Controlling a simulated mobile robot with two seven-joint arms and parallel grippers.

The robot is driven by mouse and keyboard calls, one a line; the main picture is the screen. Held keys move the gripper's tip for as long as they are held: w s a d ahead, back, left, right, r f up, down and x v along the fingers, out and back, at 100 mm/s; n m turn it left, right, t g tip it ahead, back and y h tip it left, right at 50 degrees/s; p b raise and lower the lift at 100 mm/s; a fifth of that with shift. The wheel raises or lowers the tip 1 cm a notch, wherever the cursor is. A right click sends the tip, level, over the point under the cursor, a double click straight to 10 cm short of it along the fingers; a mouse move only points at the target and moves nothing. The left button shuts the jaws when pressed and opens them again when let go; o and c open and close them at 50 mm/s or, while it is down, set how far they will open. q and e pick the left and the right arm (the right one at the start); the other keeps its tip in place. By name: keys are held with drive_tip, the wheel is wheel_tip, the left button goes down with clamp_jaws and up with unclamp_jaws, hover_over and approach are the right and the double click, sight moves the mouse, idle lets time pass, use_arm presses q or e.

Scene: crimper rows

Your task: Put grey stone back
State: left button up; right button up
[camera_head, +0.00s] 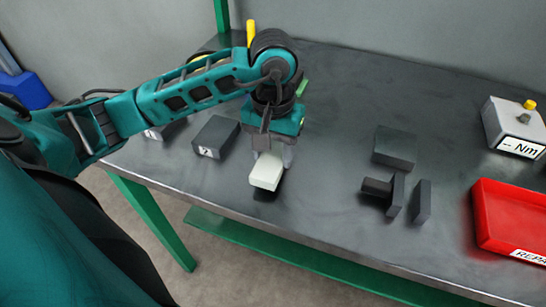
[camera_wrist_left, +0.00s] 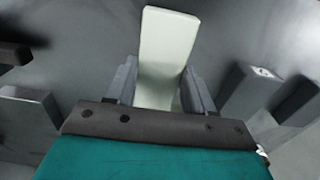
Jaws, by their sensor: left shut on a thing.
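A pale, off-white to light grey block (camera_head: 265,170), which looks like the stone, is between the fingers of my left gripper (camera_head: 272,153). The gripper is shut on it and points down over the front part of the table. The block lies flat near the front edge, with a dark patch just under it; I cannot tell whether it touches the table. In the left wrist view the block (camera_wrist_left: 167,50) sticks out past both fingers (camera_wrist_left: 160,85). My right gripper does not show.
On the dark table (camera_head: 330,110), a block marked 2 (camera_head: 216,138) stands left of the gripper. Several dark blocks (camera_head: 395,148) stand to the right. A red tray (camera_head: 484,222) and a grey box marked Nm (camera_head: 508,120) are at far right. The table between is clear.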

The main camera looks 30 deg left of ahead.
sight(273, 156)
use_arm(q)
wheel_tip(273, 156, down, 2)
drive_tip(key=shift+f, duration=0.2)
drive_tip(key=shift+f, duration=0.15)
drive_tip(key=o, duration=1.1)
drive_tip(key=shift+r, duration=0.25)
wheel_tip(273, 156, up, 12)
drive_tip(key=shift+f+p, duration=0.1)
drive_tip(key=shift+p, duration=0.35)
